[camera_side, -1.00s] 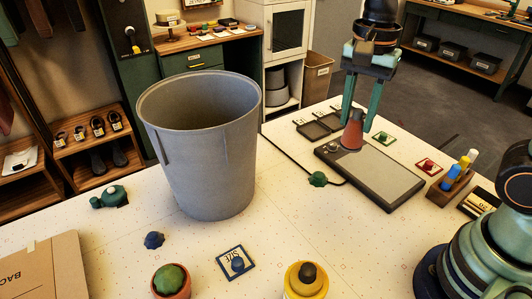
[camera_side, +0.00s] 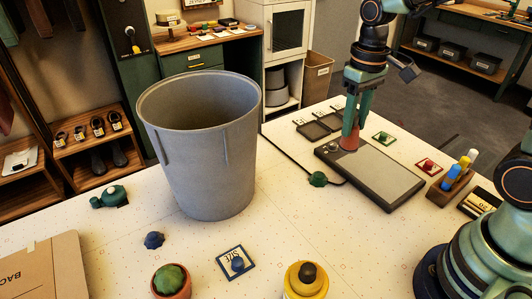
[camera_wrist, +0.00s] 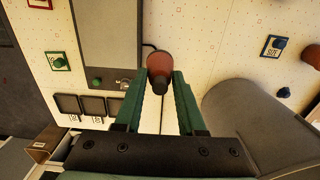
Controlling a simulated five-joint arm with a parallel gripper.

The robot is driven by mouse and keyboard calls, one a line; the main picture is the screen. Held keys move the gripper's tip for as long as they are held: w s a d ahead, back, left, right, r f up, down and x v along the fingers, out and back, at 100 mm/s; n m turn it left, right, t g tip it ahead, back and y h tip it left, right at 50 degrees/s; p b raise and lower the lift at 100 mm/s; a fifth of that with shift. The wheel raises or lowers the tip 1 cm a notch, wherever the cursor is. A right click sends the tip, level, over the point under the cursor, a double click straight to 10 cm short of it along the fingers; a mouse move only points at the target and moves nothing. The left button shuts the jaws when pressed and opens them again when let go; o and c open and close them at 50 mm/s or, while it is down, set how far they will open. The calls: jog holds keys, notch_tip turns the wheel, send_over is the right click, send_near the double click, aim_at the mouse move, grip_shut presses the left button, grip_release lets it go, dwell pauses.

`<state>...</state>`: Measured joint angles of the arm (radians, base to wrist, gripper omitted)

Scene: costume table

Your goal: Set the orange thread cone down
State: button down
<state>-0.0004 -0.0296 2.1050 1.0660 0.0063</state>
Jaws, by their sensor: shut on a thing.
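The orange thread cone (camera_side: 349,144) is a small red-orange cone with a dark top. My gripper (camera_side: 351,133) is shut on it from above, with the green fingers on either side.
A large grey bin (camera_side: 208,150) stands to the left. Small dark trays (camera_side: 318,127) lie behind the device. A green knob (camera_side: 317,179) sits in front of the device.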

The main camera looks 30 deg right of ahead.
dwell(0.5)
jog(key=shift+s+a+r+m, duration=0.2)
jog(key=shift+a+r+m, duration=0.3)
jog(key=shift+m, duration=0.6)
jog(key=s+a+r+m, duration=0.3)
jog(key=a+r+m, duration=0.1)
jog(key=m, duration=0.8)
jog(key=shift+s+a+r, duration=0.3)
jog(key=shift+s+r, duration=0.1)
jog(key=shift+f, duration=0.15)
notch_tip(320, 180, down, 19)
jog(key=shift+f, duration=0.2)
jog(key=shift+f, duration=0.1)
jog(key=c, duration=0.5)
grip_release()
